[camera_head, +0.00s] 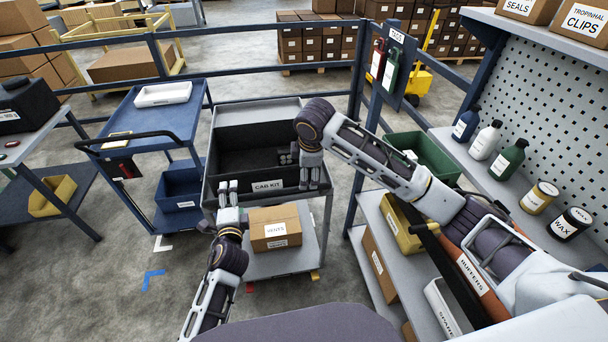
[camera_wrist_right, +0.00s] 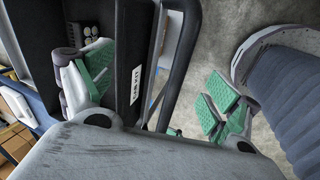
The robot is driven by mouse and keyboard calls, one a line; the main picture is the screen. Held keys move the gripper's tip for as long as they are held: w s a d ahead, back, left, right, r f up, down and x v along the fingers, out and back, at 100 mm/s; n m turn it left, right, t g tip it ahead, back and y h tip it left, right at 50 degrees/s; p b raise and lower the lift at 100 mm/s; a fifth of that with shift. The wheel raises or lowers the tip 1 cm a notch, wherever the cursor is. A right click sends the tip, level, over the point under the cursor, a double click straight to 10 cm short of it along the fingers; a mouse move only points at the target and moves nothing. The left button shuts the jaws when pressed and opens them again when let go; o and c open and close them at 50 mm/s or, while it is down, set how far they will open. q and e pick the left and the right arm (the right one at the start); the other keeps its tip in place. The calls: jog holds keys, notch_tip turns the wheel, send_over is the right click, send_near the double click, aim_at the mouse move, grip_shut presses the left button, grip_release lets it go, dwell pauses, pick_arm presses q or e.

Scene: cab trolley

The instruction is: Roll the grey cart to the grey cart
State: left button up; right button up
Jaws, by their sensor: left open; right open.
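The grey cart (camera_head: 258,137) stands in front of me, with a dark open top tray and a "CAB KIT" label (camera_head: 267,186) on its near wall. A brown box (camera_head: 275,227) sits on its lower shelf. My left gripper (camera_head: 228,188) is open at the cart's near left corner. My right gripper (camera_head: 309,180) is open at the near right side. In the right wrist view, its green-padded fingers (camera_wrist_right: 150,90) lie either side of the near wall and a dark bar (camera_wrist_right: 181,62). I cannot tell whether they touch. No second grey cart is clear.
A blue cart (camera_head: 150,113) with a white tray stands just left. A blue railing (camera_head: 255,45) runs behind. A shelf unit (camera_head: 480,150) with bottles and bins closes off the right. Blue tape (camera_head: 152,278) and a white corner mark (camera_head: 162,243) lie on the open floor at front left.

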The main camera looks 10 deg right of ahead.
jog(key=s, duration=0.1)
jog(key=s+a, duration=0.1)
jog(key=s+n, duration=0.1)
jog(key=shift+a+r+g, duration=0.2)
jog(key=shift+r+g, duration=0.05)
jog(key=shift+g, duration=0.15)
jog(key=shift+f, duration=0.1)
jog(key=shift+x, duration=4.45)
jog(key=shift+d, duration=0.1)
pick_arm(q)
grip_shut()
pick_arm(e)
grip_shut()
